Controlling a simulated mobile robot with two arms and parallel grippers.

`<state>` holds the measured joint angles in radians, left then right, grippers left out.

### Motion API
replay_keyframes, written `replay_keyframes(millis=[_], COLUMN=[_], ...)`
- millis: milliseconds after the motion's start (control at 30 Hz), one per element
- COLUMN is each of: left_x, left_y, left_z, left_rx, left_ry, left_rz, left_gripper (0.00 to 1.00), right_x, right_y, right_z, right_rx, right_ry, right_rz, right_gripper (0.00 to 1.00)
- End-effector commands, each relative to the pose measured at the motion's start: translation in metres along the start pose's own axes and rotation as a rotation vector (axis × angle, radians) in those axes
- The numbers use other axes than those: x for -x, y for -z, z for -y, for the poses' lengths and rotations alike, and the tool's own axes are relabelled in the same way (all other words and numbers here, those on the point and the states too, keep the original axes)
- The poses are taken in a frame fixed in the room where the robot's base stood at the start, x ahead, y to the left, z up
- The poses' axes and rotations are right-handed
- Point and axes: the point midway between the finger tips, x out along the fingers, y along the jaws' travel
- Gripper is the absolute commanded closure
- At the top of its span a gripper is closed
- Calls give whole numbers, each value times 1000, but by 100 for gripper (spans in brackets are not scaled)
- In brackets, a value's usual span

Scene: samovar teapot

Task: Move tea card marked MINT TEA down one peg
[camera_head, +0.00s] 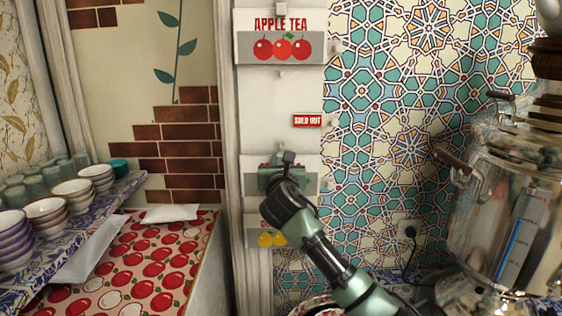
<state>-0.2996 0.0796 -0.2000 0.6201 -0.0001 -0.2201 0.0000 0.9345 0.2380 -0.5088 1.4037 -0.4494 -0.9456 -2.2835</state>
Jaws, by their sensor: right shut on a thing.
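A tea card (310,184) with a grey band hangs on the white post, mostly hidden behind my right arm, so its name cannot be read. My right gripper (281,166) is at this card's middle and shut on it, though the fingertips are hard to make out. The APPLE TEA card (281,47) hangs from a peg (280,9) at the top. A bare peg (281,74) shows just under it. A lower card (251,236) with yellow fruit is partly covered by my arm. My left gripper is not in view.
A small red SOLD OUT sign (307,120) sits on the post between the upper and middle cards. A metal samovar (490,205) stands at the right. Stacked bowls (45,208) and glasses stand on a shelf at the left.

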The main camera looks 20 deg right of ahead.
Motion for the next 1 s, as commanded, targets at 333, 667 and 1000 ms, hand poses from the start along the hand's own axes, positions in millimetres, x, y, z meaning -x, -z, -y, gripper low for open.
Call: replay_keyframes(millis=[333, 667, 1000], left_x=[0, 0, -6], left_y=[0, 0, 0], left_z=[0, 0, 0], left_rx=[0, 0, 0], left_ry=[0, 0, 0], left_rz=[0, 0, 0], left_gripper=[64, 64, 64], right_x=[0, 0, 16], right_y=[0, 0, 1], right_z=[0, 0, 0], right_rx=[0, 0, 1], right_ry=[0, 0, -1], right_rz=[1, 1, 3], right_gripper=[100, 54, 54])
